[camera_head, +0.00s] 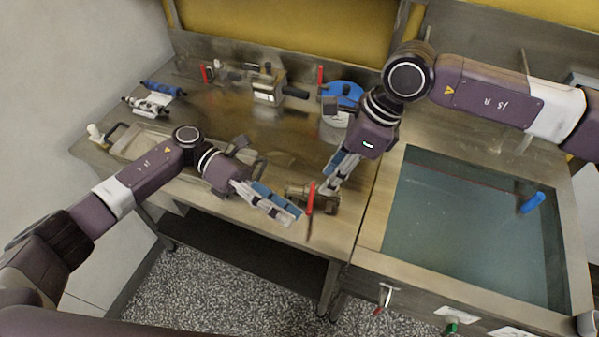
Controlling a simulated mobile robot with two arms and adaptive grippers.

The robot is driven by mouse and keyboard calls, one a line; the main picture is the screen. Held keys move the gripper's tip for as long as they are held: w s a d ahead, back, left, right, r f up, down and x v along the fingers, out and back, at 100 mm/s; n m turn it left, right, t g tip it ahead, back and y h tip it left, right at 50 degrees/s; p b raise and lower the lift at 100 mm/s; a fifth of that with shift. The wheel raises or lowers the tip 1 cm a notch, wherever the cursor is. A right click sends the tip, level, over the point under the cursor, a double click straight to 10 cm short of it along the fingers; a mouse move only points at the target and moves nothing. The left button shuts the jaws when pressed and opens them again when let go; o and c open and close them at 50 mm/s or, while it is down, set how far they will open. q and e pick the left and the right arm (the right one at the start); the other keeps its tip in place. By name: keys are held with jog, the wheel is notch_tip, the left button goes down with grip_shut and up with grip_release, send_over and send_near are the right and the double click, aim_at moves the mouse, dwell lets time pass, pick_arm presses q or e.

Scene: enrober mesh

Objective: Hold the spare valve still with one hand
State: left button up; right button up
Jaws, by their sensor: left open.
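A brass-coloured valve (325,203) with a red lever (310,198) sits near the front edge of the workbench, apparently the spare valve. My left gripper (290,214) comes in from the left and is open, its fingertips just left of the valve and close to the lever. My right gripper (331,187) reaches down from above, its tips at the valve's upper right side. Its fingers overlap in this view, so I cannot tell whether they grip the valve. The grippers partly hide the valve body.
A blue-topped container (342,92), a metal block device (267,92) and another red-handled fitting (205,74) stand toward the back of the workbench (215,110). A shallow tray (133,143) lies at left. A water-filled basin (450,220) with a blue object (532,202) is at right.

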pick_arm(q)
jog(key=w+r+m+t+y, duration=0.2)
jog(key=w+r+t+y, duration=0.15)
jog(key=w, duration=0.65)
jog(key=m+t+y, duration=0.3)
jog(key=m+y, duration=0.1)
jog(key=y, duration=0.2)
send_over(308, 187)
jog(key=a, duration=0.2)
notch_tip(308, 187, down, 7)
jog(key=shift+a+r, duration=0.1)
jog(key=shift+f+t, duration=0.25)
jog(key=shift+f, duration=0.3)
jog(key=x, duration=0.7)
jog(key=shift+d+f, duration=0.15)
jog(key=shift+d, duration=0.05)
jog(key=shift+c, duration=0.4)
grip_shut()
